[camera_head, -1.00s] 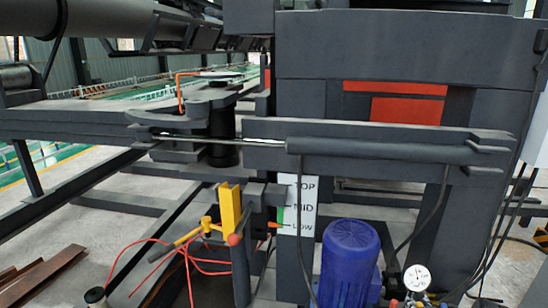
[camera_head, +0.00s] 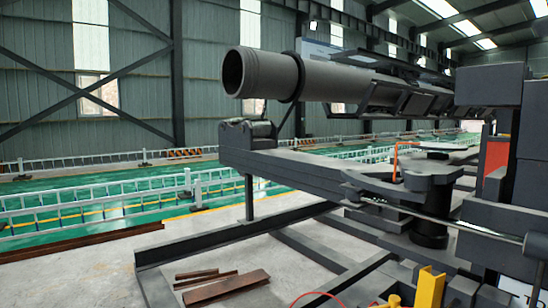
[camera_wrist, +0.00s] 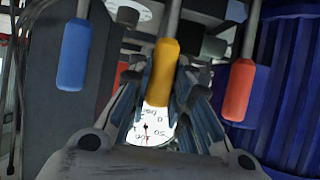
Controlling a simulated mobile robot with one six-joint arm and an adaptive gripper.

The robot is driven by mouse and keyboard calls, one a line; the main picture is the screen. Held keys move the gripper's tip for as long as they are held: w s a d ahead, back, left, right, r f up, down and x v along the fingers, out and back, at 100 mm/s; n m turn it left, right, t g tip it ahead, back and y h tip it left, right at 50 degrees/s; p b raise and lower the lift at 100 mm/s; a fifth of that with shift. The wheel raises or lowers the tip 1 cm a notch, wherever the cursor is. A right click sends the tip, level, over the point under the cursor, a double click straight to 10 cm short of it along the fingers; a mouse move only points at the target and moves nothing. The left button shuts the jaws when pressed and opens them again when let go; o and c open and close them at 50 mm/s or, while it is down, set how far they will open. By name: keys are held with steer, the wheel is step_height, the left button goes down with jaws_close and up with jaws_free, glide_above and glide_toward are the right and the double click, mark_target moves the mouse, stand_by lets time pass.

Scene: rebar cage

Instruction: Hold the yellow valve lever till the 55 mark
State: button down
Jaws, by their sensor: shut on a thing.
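The yellow valve lever (camera_wrist: 164,72) stands in the middle of the wrist view, its rounded handle pointing down the picture. My gripper (camera_wrist: 162,92) has a finger on each side of the handle and is shut on it. Behind and below the handle is a white pressure gauge (camera_wrist: 155,136), partly hidden by the handle and my fingers. Parts of its markings show, including 0, 50 and 100, upside down. A thin red needle shows on the dial, but its exact reading cannot be told. The head view shows neither lever, gauge nor gripper.
A blue-handled lever (camera_wrist: 73,55) is left of the yellow one, and a red-handled lever (camera_wrist: 239,90) is right. A ribbed blue motor (camera_wrist: 290,85) fills the right side. The head view shows a large pipe (camera_head: 265,74) and rusty steel pieces (camera_head: 225,290) on the floor.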

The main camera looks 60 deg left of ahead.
steer(key=shift+s+t, duration=0.5)
steer(key=shift+s+t, duration=0.4)
steer(key=shift+s, duration=0.1)
steer(key=shift+f, duration=0.1)
